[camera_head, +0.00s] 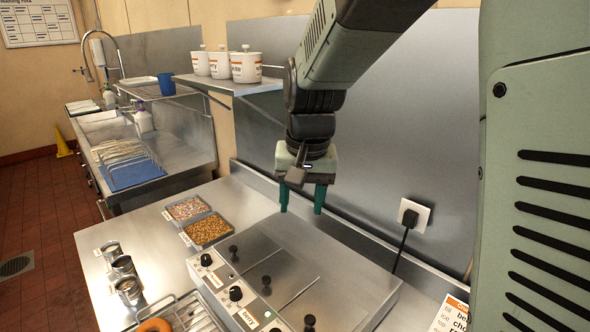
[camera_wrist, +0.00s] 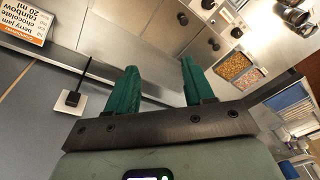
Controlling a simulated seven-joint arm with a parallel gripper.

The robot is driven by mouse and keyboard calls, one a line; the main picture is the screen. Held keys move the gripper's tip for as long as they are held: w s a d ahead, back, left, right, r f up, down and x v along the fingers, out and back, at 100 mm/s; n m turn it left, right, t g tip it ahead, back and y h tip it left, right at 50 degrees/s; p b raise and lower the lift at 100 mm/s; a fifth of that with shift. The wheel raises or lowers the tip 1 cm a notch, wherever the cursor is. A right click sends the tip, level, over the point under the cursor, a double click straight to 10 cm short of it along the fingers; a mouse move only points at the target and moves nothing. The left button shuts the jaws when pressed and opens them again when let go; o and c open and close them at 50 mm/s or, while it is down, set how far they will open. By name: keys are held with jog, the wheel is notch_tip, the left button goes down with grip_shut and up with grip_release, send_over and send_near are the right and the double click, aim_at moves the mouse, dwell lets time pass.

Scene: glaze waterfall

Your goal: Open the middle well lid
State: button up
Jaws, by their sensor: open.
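The well unit stands on the steel counter, with three flat steel lids in a row. The middle well lid (camera_head: 288,270) lies flat and closed, with a black knob (camera_head: 267,282) near its front edge. My gripper (camera_head: 302,209) is open and empty, pointing down above the back of the unit, behind and apart from the middle lid. Its green fingers also show in the wrist view (camera_wrist: 158,75), with nothing between them. The right lid is partly cut off by the bottom of the head view.
Trays of sprinkles (camera_head: 187,208) and brown bits (camera_head: 208,229) sit left of the unit. Metal cups (camera_head: 122,265) and a rack with a donut (camera_head: 155,325) are in front. A plugged-in cable (camera_head: 405,240) hangs at the back wall. White canisters (camera_head: 246,67) stand on a shelf.

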jog(key=g, duration=0.2)
send_over(266, 278)
notch_tip(266, 278, down, 15)
jog(key=shift+h, duration=0.4)
notch_tip(266, 278, down, 11)
jog(key=shift+r, duration=0.2)
grip_shut()
